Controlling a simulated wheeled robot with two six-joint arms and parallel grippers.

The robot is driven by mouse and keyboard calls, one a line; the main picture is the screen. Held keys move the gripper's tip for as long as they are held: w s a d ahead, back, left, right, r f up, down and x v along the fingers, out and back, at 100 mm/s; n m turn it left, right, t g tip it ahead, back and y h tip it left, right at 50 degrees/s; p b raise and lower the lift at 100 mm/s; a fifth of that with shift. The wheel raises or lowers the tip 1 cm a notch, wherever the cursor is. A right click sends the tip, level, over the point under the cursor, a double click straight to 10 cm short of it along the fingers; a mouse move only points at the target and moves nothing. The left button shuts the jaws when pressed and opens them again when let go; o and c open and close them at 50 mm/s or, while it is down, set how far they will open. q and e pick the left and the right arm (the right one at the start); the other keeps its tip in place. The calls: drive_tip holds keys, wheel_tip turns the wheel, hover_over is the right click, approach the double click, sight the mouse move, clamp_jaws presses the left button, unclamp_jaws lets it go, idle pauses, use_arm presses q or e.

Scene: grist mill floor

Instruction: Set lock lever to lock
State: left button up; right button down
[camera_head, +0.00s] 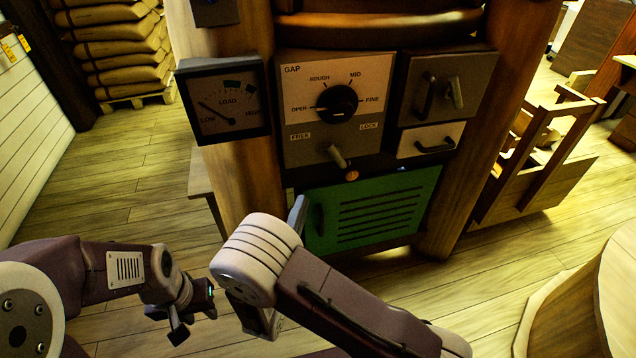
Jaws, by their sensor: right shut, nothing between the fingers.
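The lock lever (338,156) is a short grey-tan handle with an orange-brown end, low on the grey GAP panel (300,150). It sits between the FREE label (300,137) and the LOCK label (369,126), tilted down and slightly right. My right gripper (299,212) is mostly hidden behind its pale wrist; only a grey tip shows, below and left of the lever and apart from it. It is shut and empty. My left gripper (194,322) is open and empty, low at the left, well away from the panel.
A round gap dial (337,103) is above the lever. A load gauge (226,102) is left, and a box with handles (447,90) is right. A green slatted door (375,207) is below. A wooden frame (530,165) stands at right; floor at left is clear.

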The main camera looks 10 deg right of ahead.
sight(336, 156)
use_arm(q)
drive_tip(key=shift+f, duration=0.3)
use_arm(e)
drive_tip(key=shift+s+a+f, duration=0.1)
drive_tip(key=shift+a+f, duration=0.2)
drive_tip(key=shift+a, duration=0.05)
drive_tip(key=shift+d, duration=0.1)
